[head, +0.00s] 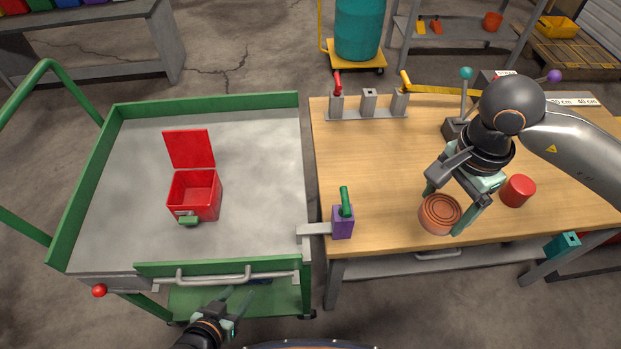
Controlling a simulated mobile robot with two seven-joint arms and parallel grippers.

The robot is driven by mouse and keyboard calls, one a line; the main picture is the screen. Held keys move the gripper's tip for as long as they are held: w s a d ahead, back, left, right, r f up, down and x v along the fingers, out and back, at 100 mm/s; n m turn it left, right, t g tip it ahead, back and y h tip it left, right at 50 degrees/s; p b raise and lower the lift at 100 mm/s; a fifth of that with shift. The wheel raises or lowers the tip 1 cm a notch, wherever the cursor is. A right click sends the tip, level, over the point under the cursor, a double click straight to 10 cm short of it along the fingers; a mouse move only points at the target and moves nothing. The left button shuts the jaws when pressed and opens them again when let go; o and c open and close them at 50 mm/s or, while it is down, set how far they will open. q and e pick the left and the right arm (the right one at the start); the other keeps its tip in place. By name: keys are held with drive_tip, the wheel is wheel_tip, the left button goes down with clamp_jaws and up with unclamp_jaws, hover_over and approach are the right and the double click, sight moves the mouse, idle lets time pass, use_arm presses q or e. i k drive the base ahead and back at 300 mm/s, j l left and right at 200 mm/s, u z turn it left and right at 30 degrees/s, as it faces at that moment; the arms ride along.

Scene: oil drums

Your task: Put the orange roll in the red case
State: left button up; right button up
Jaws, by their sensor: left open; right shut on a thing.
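The orange roll (439,213) is on the wooden table near its front edge. My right gripper (446,211) comes down over the roll and is shut on it, with one finger on each side. Whether the roll touches the tabletop is hard to tell. The red case (195,205) stands on the grey bed of the green cart, at the left. Its lid (189,149) is raised at the back and its inside looks empty. My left gripper (236,298) is open and empty, low in front of the cart.
A red cylinder (517,190) stands just right of my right gripper. A purple block with a green handle (343,221) sits at the table's left front corner. A rack with levers (368,106) is at the back. The cart's bed around the case is clear.

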sight(196, 196)
drive_tip(key=j+u, duration=0.35)
drive_tip(key=j, duration=0.2)
drive_tip(key=i+j+u, duration=0.15)
drive_tip(key=j+u, duration=0.2)
drive_tip(key=j, duration=0.2)
